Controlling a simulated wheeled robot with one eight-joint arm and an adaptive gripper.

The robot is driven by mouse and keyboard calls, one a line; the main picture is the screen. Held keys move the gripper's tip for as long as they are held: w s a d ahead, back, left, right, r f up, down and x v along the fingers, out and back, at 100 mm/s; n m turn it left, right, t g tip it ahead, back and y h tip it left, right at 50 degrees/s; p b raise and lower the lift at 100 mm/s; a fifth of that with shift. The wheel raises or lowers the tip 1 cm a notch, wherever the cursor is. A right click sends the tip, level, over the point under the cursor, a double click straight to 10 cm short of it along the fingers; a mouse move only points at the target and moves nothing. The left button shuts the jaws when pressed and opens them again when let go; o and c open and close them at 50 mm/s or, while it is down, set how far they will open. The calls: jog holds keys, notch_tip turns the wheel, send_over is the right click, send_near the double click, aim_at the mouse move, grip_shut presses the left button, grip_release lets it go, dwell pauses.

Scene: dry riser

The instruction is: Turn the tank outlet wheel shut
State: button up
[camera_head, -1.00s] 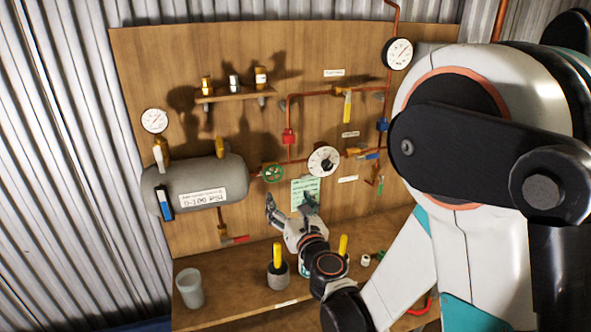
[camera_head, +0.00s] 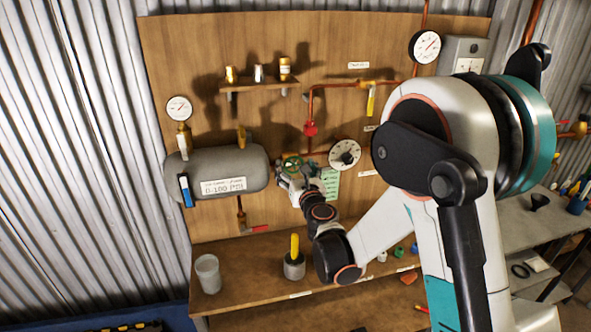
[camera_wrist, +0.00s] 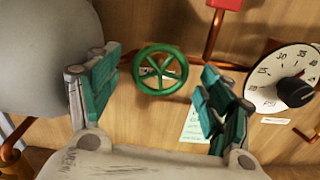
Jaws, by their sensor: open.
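The green tank outlet wheel (camera_head: 292,164) sits on the copper pipe just right of the grey tank (camera_head: 232,168). In the wrist view the wheel (camera_wrist: 160,70) faces me with its spokes visible, between and beyond my two green-padded fingers. My gripper (camera_head: 300,178) is open and empty, just below and in front of the wheel in the head view. In the wrist view the fingertips (camera_wrist: 158,75) are spread wide to either side of the wheel, and no contact with it shows. My gripper hides part of the wheel's lower edge in the head view.
A round dial (camera_head: 344,154) is right of the wheel, with a green paper sheet (camera_head: 331,184) below. A red fitting (camera_head: 310,129) is on the pipe above. A grey cup (camera_head: 208,272) and a yellow-handled tool (camera_head: 294,246) in a holder stand on the bench.

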jog(key=shift+w, duration=0.2)
jog(key=c, duration=1)
jog(key=shift+c, duration=0.2)
